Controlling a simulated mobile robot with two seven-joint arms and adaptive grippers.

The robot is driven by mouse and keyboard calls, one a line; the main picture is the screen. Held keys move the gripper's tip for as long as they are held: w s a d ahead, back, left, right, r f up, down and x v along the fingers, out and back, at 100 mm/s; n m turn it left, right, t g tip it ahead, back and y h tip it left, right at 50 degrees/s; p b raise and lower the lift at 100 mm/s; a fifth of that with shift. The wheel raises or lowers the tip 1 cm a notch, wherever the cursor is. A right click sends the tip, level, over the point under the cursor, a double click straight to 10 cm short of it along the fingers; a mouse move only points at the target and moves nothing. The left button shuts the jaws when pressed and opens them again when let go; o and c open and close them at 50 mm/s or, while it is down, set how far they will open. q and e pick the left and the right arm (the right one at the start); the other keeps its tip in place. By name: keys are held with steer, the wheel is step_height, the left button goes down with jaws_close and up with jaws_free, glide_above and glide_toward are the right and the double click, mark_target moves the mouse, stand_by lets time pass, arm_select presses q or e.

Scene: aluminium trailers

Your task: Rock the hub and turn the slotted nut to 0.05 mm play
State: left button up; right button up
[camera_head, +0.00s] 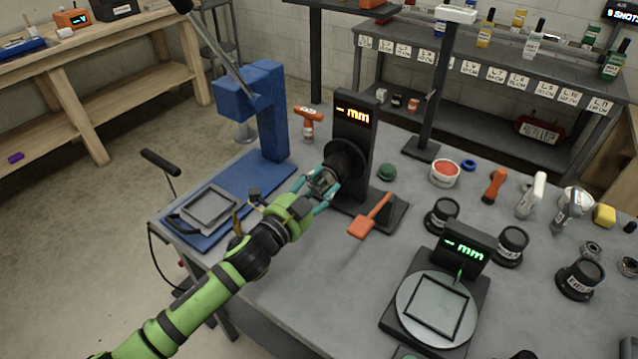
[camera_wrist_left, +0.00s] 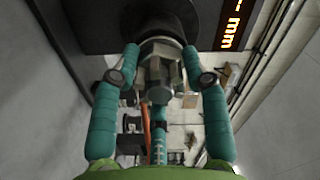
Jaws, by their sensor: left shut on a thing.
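The black hub (camera_head: 346,160) is mounted on the upright stand (camera_head: 355,125), whose orange display reads a dash and "mm". My left gripper (camera_head: 322,186) reaches the hub's front end, its teal fingers one on each side of a grey metal nut-like piece (camera_wrist_left: 160,72). The black hub (camera_wrist_left: 160,22) also shows behind that piece in the left wrist view. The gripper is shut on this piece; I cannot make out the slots. An orange-handled tool (camera_head: 370,218) lies by the stand's foot. My right gripper is not in view.
A blue press (camera_head: 265,115) stands left of the hub. A round plate gauge (camera_head: 437,309) with a green "mm" display stands at front right. Black cups, a red-topped tin (camera_head: 445,174) and hand tools crowd the right side. The grey tabletop (camera_head: 320,285) is bare at front centre.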

arm_select(q)
steer(key=shift+f+m, duration=0.1)
steer(key=shift+m, duration=0.9)
steer(key=o, duration=1.2)
steer(key=shift+c, duration=0.2)
steer(key=v, duration=1.2)
